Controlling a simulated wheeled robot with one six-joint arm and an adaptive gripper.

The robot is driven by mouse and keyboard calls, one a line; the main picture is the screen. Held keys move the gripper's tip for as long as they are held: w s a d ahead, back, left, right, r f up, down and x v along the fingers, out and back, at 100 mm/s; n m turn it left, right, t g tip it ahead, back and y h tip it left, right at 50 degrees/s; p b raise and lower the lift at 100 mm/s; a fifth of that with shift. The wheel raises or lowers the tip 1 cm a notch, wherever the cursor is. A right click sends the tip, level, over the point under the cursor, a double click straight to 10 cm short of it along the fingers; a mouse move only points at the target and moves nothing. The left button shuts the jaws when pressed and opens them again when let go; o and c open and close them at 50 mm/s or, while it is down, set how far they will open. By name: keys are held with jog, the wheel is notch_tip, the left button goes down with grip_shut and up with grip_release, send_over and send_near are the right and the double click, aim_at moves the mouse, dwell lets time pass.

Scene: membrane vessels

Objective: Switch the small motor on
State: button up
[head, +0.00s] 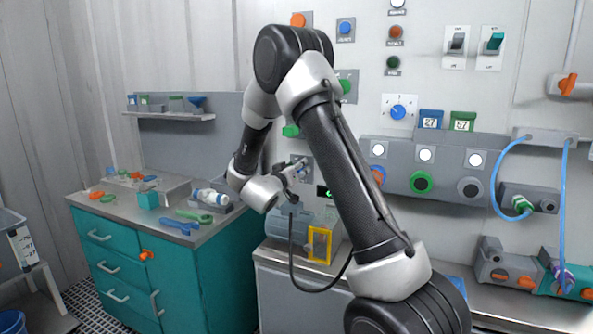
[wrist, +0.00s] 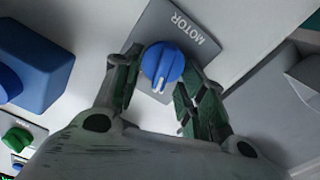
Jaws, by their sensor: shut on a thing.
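A blue rotary knob (wrist: 165,64) with a white pointer mark sits on a grey plate (wrist: 196,22) lettered MOTOR in the wrist view. The mark points towards the bottom of that picture, slightly left. My gripper (wrist: 158,76) has one dark green finger on each side of the knob and is shut on it. In the head view my gripper (head: 297,172) is at the wall plate, and the knob is mostly hidden there. A blue-grey rounded machine (head: 286,228), perhaps the motor, stands below on the bench beside a yellow frame (head: 320,245).
In the wrist view a large blue block (wrist: 32,68) and a green button (wrist: 18,138) lie left of my gripper. The head view shows a wall panel with switches (head: 456,42), another blue knob (head: 398,112) and a teal cabinet (head: 190,262) at left.

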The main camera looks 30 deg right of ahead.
jog(key=shift+s+d+f+m, duration=0.1)
jog(key=shift+s+m, duration=0.05)
jog(key=shift+m, duration=1.5)
jog(key=shift+s+d+r+m, duration=0.1)
jog(key=shift+s+m, duration=0.05)
jog(key=shift+m, duration=1.45)
jog(key=shift+s+d+f+m, duration=0.1)
jog(key=shift+s+m, duration=0.05)
jog(key=shift+m, duration=1.5)
jog(key=o, duration=0.9)
jog(key=shift+a, duration=0.1)
jog(key=v, duration=1.2)
